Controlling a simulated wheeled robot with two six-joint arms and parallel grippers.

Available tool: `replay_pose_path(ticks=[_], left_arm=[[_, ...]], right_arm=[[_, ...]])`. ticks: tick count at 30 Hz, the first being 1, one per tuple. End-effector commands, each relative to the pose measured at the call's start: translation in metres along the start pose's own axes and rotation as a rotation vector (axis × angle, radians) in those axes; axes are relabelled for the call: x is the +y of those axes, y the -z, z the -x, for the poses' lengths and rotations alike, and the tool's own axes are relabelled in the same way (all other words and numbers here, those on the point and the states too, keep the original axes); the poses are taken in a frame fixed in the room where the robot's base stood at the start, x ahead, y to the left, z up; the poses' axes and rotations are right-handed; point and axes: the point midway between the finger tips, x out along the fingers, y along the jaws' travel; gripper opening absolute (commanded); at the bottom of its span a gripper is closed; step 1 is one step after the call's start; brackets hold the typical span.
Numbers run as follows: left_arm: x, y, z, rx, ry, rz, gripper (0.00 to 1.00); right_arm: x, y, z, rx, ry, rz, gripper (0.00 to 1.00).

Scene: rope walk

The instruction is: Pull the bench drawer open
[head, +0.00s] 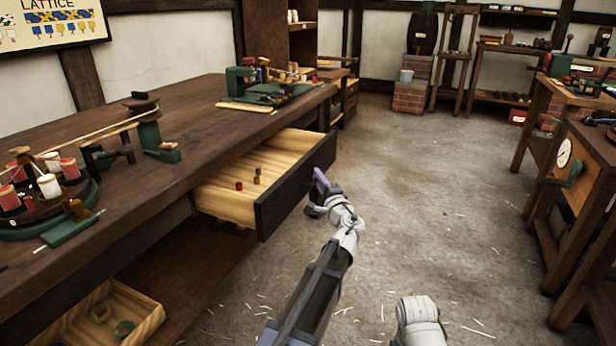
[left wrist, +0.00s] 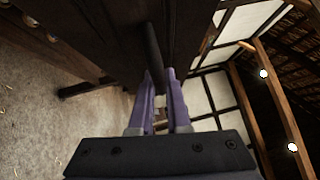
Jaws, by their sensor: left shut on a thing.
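The bench drawer (head: 262,170) stands pulled out from under the dark wooden bench (head: 165,115), its pale wood inside showing. Its dark front panel (head: 295,188) faces the aisle. My left gripper (head: 320,186) is at the outer side of the drawer front. In the left wrist view its purple fingers (left wrist: 160,78) are closed on a dark bar-shaped handle (left wrist: 152,48). The handle is hidden in the head view. A pale part of my right arm shows at the lower edge; its gripper is out of view.
A wooden tray (head: 110,312) sits on the shelf below the bench. Spools and green fittings stand on the bench top. A bench with a round dial (head: 564,153) stands at right. The straw-strewn floor (head: 430,190) between is clear.

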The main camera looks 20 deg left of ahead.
Motion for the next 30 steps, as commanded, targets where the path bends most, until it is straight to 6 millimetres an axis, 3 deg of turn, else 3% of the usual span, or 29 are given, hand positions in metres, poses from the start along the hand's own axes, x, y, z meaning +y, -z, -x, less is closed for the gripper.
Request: replay_pose_path(ticks=[14,15,23,30], left_arm=[[-0.0007,0.0038,0.0044,-0.001,-0.001,0.001,0.0],[-0.0007,0.0038,0.0043,-0.001,-0.001,0.001,0.16],[-0.0009,0.0038,0.0041,-0.001,-0.001,0.0,0.45],[-0.0009,0.0039,0.0049,0.0,0.0,0.0,0.45]], right_arm=[[0.0,0.0,-0.0001,0.0,0.0,0.0,0.5],[0.0,0.0,-0.0001,0.0,0.0,0.0,0.5],[0.0,0.0,-0.0001,0.0,0.0,0.0,0.5],[0.0,0.0,-0.0002,0.0,0.0,0.0,0.5]])
